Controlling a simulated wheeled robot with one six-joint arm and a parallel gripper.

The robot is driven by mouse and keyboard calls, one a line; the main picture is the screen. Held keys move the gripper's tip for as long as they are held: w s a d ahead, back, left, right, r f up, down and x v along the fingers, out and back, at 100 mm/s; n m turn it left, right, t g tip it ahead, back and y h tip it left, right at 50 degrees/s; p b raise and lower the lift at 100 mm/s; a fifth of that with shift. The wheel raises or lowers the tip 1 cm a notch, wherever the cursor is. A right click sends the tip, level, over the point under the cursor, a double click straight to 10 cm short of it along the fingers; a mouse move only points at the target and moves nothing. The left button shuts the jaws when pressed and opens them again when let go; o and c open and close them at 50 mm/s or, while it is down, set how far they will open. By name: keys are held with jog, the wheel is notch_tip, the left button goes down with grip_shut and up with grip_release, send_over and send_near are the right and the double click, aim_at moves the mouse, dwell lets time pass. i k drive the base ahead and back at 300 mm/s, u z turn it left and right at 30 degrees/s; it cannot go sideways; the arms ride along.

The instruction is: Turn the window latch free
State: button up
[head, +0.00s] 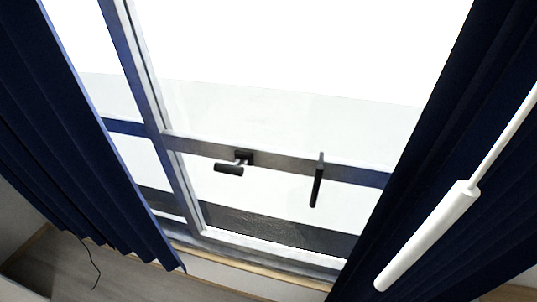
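Two dark handles sit on the grey horizontal rail (275,162) of the window in the head view. The left one, a latch-like handle (229,169), has a square mount on the rail and a short bar pointing left and slightly down. The right one, a slim bar handle (317,183), hangs roughly upright across the rail. I cannot tell for sure which of them is the window latch. Nothing touches either handle. My gripper is not in view.
Dark blue curtains hang at the left (75,130) and right (420,165), leaving the window's middle uncovered. A white cylinder (430,238) on a thin rod slants in front of the right curtain. A thin dark cord (93,265) lies at lower left.

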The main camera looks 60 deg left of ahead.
aim_at(235, 169)
jog(key=k, duration=0.5)
jog(key=z, duration=1.6)
jog(key=i, duration=0.65)
jog(key=u, duration=4.4)
jog(key=i, duration=0.85)
jog(key=u, duration=0.6)
